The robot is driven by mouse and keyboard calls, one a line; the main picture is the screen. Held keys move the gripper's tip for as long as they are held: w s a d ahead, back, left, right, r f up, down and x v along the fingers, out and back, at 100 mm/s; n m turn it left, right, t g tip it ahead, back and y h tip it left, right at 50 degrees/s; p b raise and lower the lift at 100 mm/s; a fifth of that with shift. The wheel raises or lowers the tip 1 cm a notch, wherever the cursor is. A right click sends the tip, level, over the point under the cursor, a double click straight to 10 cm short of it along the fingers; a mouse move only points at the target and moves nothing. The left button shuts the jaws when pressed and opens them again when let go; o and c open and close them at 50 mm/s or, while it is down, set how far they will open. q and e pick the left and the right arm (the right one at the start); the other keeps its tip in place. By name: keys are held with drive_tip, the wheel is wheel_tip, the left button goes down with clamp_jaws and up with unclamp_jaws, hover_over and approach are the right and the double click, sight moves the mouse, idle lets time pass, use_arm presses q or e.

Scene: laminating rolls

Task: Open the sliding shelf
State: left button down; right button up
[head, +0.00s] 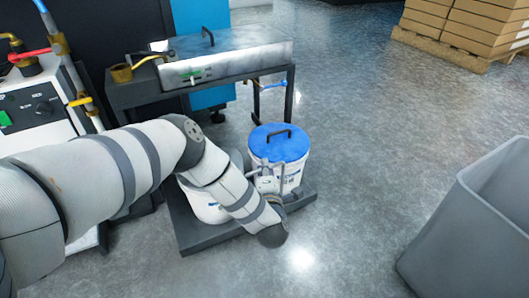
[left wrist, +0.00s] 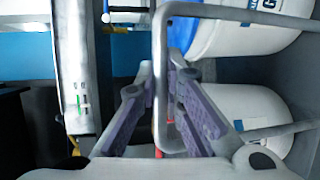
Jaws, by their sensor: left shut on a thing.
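The sliding shelf (head: 192,238) is a low dark grey platform on the floor, carrying white buckets. One bucket (head: 290,182) has a blue lid with a dark handle; another stands partly behind my left arm. In the left wrist view, the fingers of my left gripper (left wrist: 162,72) are closed around a bent grey metal bar (left wrist: 158,30), the shelf's handle. In the head view my left forearm reaches down over the shelf's front, and the fingers are hard to make out there. My right gripper is not in view.
A dark stand (head: 135,96) with a metal box (head: 235,60) on top stands behind the shelf. A white machine (head: 40,105) is at the left. A grey bin (head: 470,225) is at the right. The floor between shelf and bin is clear.

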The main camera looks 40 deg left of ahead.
use_arm(q)
drive_tip(key=c, duration=1.7)
unclamp_jaws()
drive_tip(key=shift+d, duration=0.1)
drive_tip(key=v, duration=1.2)
drive_tip(key=shift+r, duration=0.1)
